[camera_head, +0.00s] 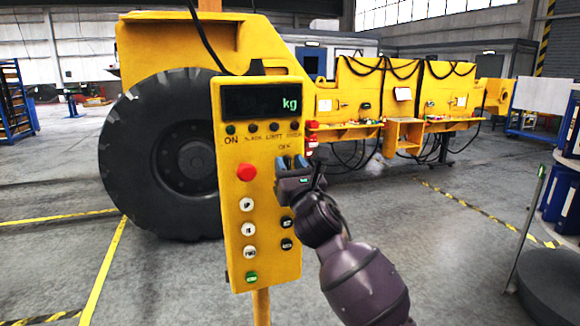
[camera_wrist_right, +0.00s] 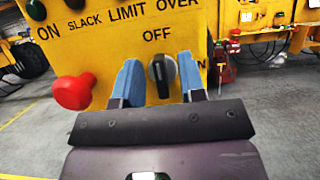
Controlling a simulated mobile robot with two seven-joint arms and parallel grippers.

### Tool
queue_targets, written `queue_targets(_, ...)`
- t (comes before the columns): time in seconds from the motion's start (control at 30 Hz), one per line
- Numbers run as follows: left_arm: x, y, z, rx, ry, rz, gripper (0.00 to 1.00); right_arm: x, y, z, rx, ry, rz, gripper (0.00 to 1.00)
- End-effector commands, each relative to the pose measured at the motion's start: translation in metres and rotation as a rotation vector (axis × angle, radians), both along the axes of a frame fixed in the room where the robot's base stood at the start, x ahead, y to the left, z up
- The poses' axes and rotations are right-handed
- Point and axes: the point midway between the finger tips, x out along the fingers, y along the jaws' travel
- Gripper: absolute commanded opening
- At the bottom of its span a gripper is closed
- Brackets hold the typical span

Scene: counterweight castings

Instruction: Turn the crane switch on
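The crane switch (camera_wrist_right: 161,72) is a dark rotary knob with a pale edge on the face of the yellow control box (camera_head: 262,190). In the wrist view its handle stands roughly upright below the printed word OFF. My right gripper (camera_head: 291,163) is at the right side of the box front. In the wrist view the right gripper (camera_wrist_right: 161,80) is open, with one blue finger on each side of the knob and visible gaps between. The right finger partly hides a label ending in N. In the head view the gripper hides the knob. My left gripper is not in view.
A red mushroom button (camera_head: 246,172) sticks out left of the switch; it also shows in the wrist view (camera_wrist_right: 72,92). White, black and green push buttons lie below. The display (camera_head: 262,101) reads kg. A large tyre (camera_head: 170,150) and yellow machine stand behind.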

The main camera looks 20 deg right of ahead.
Motion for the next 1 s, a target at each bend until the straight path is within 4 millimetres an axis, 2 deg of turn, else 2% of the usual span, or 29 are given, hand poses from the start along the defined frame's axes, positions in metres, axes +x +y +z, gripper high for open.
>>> queue_targets(0.1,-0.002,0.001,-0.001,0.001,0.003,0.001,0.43,0.0,0.0,0.0,0.0,0.0,0.0,0.37)
queue_targets(0.13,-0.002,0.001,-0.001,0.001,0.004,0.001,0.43,0.0,0.0,0.0,0.0,0.0,0.0,0.34)
queue_targets(0.37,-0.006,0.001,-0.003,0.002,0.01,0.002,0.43,0.0,0.0,0.0,0.0,0.0,0.0,0.0)
queue_targets(0.73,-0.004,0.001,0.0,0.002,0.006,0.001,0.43,0.0,0.0,0.0,0.037,0.002,0.001,0.0)
queue_targets(1.0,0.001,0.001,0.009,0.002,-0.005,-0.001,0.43,-0.001,0.0,0.001,0.194,0.008,0.0,0.0)
